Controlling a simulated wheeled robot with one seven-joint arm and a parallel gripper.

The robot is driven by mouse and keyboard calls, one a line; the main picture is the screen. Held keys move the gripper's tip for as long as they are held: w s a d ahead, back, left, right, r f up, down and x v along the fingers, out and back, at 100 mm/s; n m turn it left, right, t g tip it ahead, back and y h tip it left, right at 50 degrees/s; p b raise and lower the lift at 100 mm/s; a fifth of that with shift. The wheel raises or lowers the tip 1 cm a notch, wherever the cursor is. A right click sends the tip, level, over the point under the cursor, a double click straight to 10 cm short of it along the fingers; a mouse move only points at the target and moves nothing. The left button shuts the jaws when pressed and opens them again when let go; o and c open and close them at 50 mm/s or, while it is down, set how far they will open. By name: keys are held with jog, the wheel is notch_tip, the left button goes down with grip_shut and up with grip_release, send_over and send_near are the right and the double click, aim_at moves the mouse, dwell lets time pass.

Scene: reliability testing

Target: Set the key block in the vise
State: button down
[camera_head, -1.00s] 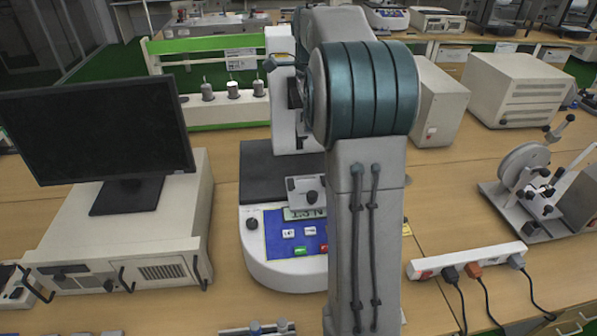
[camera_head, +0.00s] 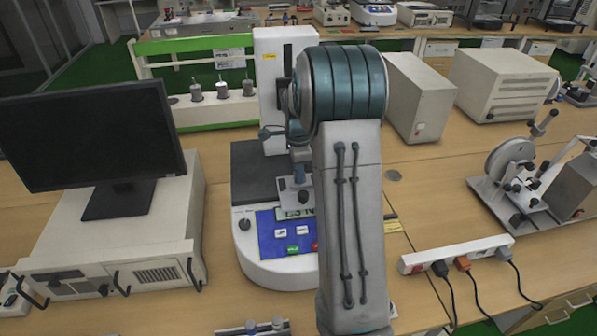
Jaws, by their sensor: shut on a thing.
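The vise (camera_head: 289,196) is a small grey metal block with a dark round knob. It sits on the front of the white testing machine (camera_head: 268,268), above the blue control panel. My gripper (camera_head: 299,168) points down just above the vise, partly hidden behind my own arm. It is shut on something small. I take this to be the key block, but I cannot make out its outline. I cannot tell whether it touches the vise or hangs just above it.
A black monitor (camera_head: 85,135) stands on a beige cabinet (camera_head: 120,235) at the left. A white power strip (camera_head: 455,254) and a metal device (camera_head: 515,175) are at the right. Beige boxes (camera_head: 420,97) stand behind. Bare table lies between the machine and the power strip.

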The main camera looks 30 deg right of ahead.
jog(key=shift+f, duration=0.45)
jog(key=shift+f, duration=0.1)
jog(key=c, duration=1.2)
grip_release()
jog(key=shift+o, duration=0.2)
notch_tip(320, 180, up, 12)
jog(key=b, duration=0.2)
jog(key=s+a+r+n+t, duration=0.2)
jog(key=s+a+r+n, duration=0.2)
jog(key=s+a+n, duration=0.6)
jog(key=s+a+f+n, duration=0.2)
jog(key=s+n, duration=0.3)
jog(key=s, duration=0.3)
jog(key=s+a+f+n+t, duration=0.1)
jog(key=s+a+f+n, duration=0.1)
jog(key=s+n, duration=0.4)
jog(key=shift+s+a+t, duration=0.3)
jog(key=shift+s+a, duration=0.6)
